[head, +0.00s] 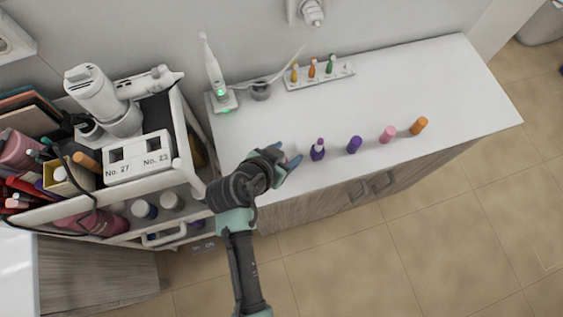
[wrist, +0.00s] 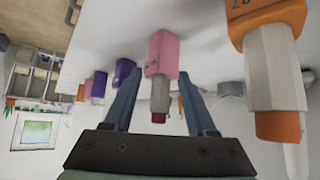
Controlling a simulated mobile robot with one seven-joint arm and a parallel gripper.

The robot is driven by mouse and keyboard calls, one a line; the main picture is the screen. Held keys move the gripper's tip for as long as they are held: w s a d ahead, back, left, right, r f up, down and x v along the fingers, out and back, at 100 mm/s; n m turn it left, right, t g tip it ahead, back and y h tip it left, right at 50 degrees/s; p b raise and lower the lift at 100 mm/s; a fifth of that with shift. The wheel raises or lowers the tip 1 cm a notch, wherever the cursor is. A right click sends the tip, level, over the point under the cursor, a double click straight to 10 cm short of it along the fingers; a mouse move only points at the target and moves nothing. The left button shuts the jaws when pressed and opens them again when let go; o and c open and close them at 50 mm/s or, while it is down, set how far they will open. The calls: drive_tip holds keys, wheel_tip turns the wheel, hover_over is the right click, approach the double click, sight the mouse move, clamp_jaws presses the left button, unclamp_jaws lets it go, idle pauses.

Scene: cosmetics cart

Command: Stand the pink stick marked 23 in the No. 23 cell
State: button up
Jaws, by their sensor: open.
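In the wrist view a pink stick (wrist: 163,57) with a grey collar and dark red end stands on the counter, in line with the gap between my fingers; its mark is too small to read. My open gripper (wrist: 158,90) has a finger to either side of it, with no grip visible. In the head view my gripper (head: 289,161) is at the counter's front left, and the arm mostly hides this stick. The cart holds a white block (head: 137,169) with two dark openings; the No. 23 cell (head: 154,144) is right of the No. 27 cell (head: 116,154).
An orange stick marked 27 (wrist: 270,45) stands close beside the pink one in the wrist view. Two purple bottles (head: 317,151) (head: 354,145), another pink one (head: 388,134) and an orange one (head: 419,126) stand rightward on the counter (head: 450,85). A small rack (head: 320,76) stands behind.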

drive_tip(key=shift+w+d+f, duration=0.15)
drive_tip(key=shift+w+f, duration=0.1)
drive_tip(key=shift+f, duration=0.1)
drive_tip(key=shift+r, duration=0.1)
clamp_jaws()
drive_tip(key=shift+s, duration=0.1)
wheel_tip(320, 180, up, 10)
drive_tip(key=s+f+n+y, duration=0.1)
drive_tip(key=f, duration=0.1)
drive_tip(key=s+a+f+n+t+y, duration=0.1)
drive_tip(key=f+n, duration=0.1)
drive_tip(key=s+f+n+y, duration=0.1)
drive_tip(key=f+n+y, duration=0.1)
drive_tip(key=f, duration=0.1)
drive_tip(key=shift+s+a, duration=0.2)
drive_tip(key=shift+s, duration=0.05)
drive_tip(key=shift+s+d+f+n+y, duration=0.25)
drive_tip(key=shift+s+f+n+y, duration=0.3)
drive_tip(key=shift+s+n, duration=0.25)
drive_tip(key=shift+w, duration=0.1)
